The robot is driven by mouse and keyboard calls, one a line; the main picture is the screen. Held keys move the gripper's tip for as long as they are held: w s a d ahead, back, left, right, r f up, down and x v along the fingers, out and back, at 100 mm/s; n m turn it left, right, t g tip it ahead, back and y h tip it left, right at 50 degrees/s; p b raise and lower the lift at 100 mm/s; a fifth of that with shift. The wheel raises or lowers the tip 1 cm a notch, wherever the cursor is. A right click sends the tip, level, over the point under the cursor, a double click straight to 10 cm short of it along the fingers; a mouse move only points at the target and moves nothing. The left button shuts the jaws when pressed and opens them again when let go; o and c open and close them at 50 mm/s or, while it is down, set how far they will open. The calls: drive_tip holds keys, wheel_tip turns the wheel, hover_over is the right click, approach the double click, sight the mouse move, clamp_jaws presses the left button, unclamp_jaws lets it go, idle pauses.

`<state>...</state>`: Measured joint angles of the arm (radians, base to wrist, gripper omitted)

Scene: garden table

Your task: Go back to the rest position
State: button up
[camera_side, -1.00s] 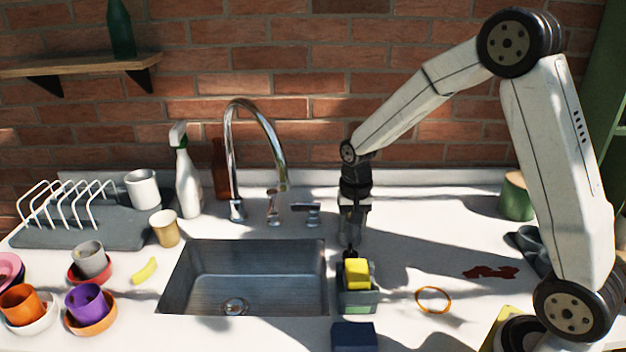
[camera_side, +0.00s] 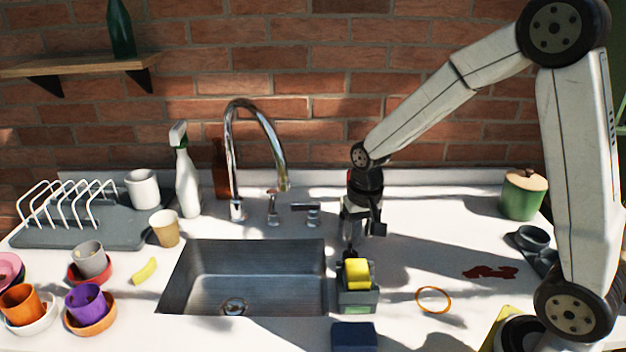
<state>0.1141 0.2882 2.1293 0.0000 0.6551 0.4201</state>
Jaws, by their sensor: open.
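My gripper (camera_side: 364,232) hangs from my arm over the counter, pointing down, right of the sink. It is open, and I see nothing between its fingers. Below and slightly left of it, a yellow sponge (camera_side: 356,272) sits in a grey-green caddy (camera_side: 358,303). A thin dark upright piece (camera_side: 348,251) shows at the back of the caddy. My gripper is apart from the sponge.
The sink (camera_side: 245,275) and its tap (camera_side: 232,160) are left of my gripper. A dark blue block (camera_side: 354,336), an orange ring (camera_side: 433,299) and a red stain (camera_side: 490,272) lie on the counter. A green lidded jar (camera_side: 522,197) stands at the right. Cups and bowls (camera_side: 88,300) crowd the left.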

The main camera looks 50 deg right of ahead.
drive_tip(key=s+a+n+t, duration=0.1)
drive_tip(key=s+a+n, duration=0.3)
drive_tip(key=s, duration=0.5)
drive_tip(key=shift+s+a+f+n+t, duration=0.15)
drive_tip(key=shift+s+f+n+t, duration=0.2)
drive_tip(key=shift+n, duration=0.75)
